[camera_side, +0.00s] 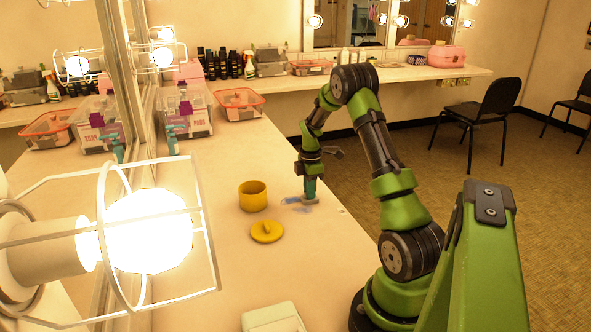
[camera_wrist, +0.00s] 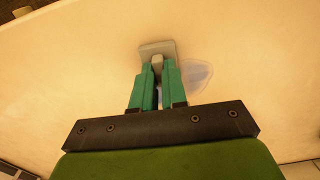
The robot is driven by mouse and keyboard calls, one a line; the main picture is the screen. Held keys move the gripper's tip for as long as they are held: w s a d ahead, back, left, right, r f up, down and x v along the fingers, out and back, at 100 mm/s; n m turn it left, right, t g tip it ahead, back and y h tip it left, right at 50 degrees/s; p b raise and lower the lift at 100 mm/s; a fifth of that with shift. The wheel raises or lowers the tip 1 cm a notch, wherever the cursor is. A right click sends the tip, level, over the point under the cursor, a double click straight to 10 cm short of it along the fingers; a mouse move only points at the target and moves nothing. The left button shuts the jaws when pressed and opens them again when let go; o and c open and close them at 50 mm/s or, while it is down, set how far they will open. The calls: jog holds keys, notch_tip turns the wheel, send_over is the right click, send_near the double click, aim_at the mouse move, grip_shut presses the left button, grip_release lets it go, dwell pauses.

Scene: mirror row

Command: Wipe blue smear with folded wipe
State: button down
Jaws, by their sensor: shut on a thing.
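My gripper (camera_wrist: 157,72) has its teal fingers shut on the folded wipe (camera_wrist: 158,48), a small grey pad. In the side view my gripper (camera_side: 310,194) points down and the wipe (camera_side: 311,201) is at the counter surface, though exact contact is hard to tell. The blue smear (camera_side: 297,201) shows as blue patches left of and just below the wipe in the side view. In the wrist view a pale blue patch of the smear (camera_wrist: 197,74) lies to the right of the fingers. Part of the smear may be hidden under the wipe.
A yellow pot (camera_side: 253,196) and its yellow lid (camera_side: 267,231) stand left of my gripper on the counter (camera_side: 235,150). A pale box (camera_side: 272,317) is at the near edge. Clear bins (camera_side: 186,108), a red tray (camera_side: 239,104) and a teal spray bottle (camera_side: 172,140) stand farther back. A caged lamp (camera_side: 148,230) fills the left foreground.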

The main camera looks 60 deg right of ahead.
jog(key=shift+w+d, duration=0.5)
jog(key=shift+d, duration=0.1)
jog(key=shift+w+a, duration=3.5)
jog(key=shift+w, duration=0.05)
jog(key=shift+w+a+r, duration=0.1)
jog(key=shift+r, duration=0.05)
notch_tip(320, 180, up, 8)
